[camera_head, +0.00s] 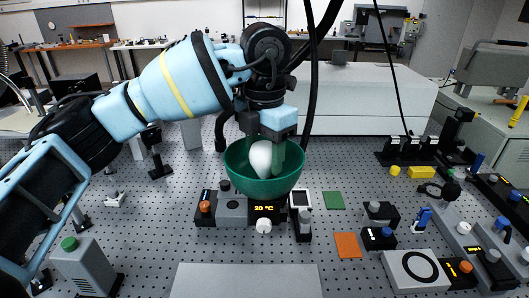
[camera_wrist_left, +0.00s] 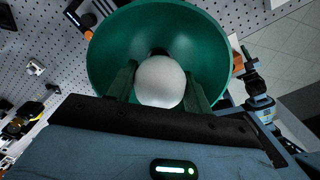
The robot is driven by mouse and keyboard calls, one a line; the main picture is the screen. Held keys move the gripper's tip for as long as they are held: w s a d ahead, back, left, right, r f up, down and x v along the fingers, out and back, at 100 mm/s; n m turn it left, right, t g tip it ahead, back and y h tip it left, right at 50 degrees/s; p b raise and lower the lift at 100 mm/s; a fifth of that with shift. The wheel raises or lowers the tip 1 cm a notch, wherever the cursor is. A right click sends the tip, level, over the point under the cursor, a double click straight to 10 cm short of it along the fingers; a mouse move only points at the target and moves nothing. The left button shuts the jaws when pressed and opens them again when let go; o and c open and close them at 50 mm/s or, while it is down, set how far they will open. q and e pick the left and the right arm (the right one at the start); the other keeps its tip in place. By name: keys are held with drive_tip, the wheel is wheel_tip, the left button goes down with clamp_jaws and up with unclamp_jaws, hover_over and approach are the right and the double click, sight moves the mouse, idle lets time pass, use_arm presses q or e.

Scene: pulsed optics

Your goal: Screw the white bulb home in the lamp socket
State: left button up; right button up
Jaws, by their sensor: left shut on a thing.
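The white bulb (camera_head: 261,158) is inside a green bowl-shaped shade (camera_head: 265,186) in the head view. My left gripper (camera_head: 275,150) reaches down into the shade from above and is shut on the bulb, with a finger on either side of it. The left wrist view shows the round top of the bulb (camera_wrist_left: 160,82) between the two dark green-tinted fingers, and the inside of the green shade (camera_wrist_left: 110,48) around them. The lamp socket is hidden below the bulb, apart from a dark patch beyond it. My right gripper is not in view.
A control box (camera_head: 233,208) with an orange "20 °C" display stands below the shade. The perforated optics table (camera_head: 150,225) holds an orange square (camera_head: 347,245), a green square (camera_head: 334,200) and several small devices at the right. A grey box (camera_head: 85,265) stands at the front left.

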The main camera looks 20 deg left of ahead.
use_arm(q)
drive_tip(key=shift+f+m, duration=0.15)
drive_tip(key=shift+m, duration=0.85)
drive_tip(key=shift+m+b, duration=0.45)
drive_tip(key=shift+m, duration=0.85)
drive_tip(key=shift+c, duration=0.4)
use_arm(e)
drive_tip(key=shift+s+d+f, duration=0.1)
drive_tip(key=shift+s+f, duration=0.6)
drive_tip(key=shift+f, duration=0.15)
use_arm(q)
drive_tip(key=shift+c, duration=0.6)
drive_tip(key=shift+m, duration=0.9)
drive_tip(key=shift+c, duration=1.3)
drive_tip(key=shift+m+b, duration=0.5)
drive_tip(key=shift+m, duration=1.1)
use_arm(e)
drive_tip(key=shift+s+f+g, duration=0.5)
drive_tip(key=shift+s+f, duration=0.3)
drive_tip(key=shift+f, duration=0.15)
